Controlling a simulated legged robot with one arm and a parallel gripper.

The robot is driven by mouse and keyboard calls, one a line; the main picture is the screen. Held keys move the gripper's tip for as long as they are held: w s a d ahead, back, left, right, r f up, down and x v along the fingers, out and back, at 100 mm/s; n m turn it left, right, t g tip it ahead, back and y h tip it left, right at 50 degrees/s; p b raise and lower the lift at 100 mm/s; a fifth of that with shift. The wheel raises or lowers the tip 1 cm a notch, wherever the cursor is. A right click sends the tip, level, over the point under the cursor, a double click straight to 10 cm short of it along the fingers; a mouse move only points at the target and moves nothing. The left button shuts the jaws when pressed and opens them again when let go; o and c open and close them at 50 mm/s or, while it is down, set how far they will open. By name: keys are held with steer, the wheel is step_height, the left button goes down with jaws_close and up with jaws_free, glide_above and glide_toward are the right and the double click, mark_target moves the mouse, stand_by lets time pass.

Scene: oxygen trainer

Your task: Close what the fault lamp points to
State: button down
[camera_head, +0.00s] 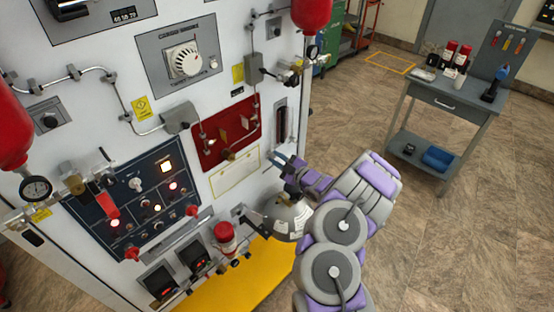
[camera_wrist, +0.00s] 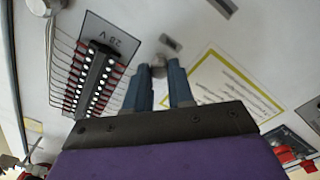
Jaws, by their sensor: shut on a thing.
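My gripper (camera_head: 281,160) is at the right side of the white trainer panel (camera_head: 218,95), below a dark terminal strip (camera_head: 281,124). In the wrist view, its two blue fingers (camera_wrist: 158,72) are shut on a small grey knob (camera_wrist: 157,67) on the panel face. The knob's lower part is hidden between the fingers. The dark blue lamp panel (camera_head: 121,188) at the left has a bright yellowish square lamp (camera_head: 166,167) and several lit reddish lamps, one at its upper right (camera_head: 172,186). Their labels are too small to read.
The terminal strip (camera_wrist: 96,78) is left of the fingers in the wrist view; a yellow-framed label (camera_wrist: 238,88) is to the right. A red plate (camera_head: 226,133) with pipes and red cylinders (camera_head: 311,14) are nearby. A grey table (camera_head: 452,98) stands right; the floor between is clear.

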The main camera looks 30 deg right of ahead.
steer(key=shift+s+f, duration=0.1)
steer(key=shift+f, duration=0.2)
steer(key=c, duration=1.2)
jaws_free()
steer(key=shift+d, duration=0.15)
steer(key=shift+o, duration=1.1)
steer(key=shift+d, duration=0.1)
steer(key=shift+r, duration=0.1)
steer(key=p+v, duration=0.4)
steer(key=v, duration=1.3)
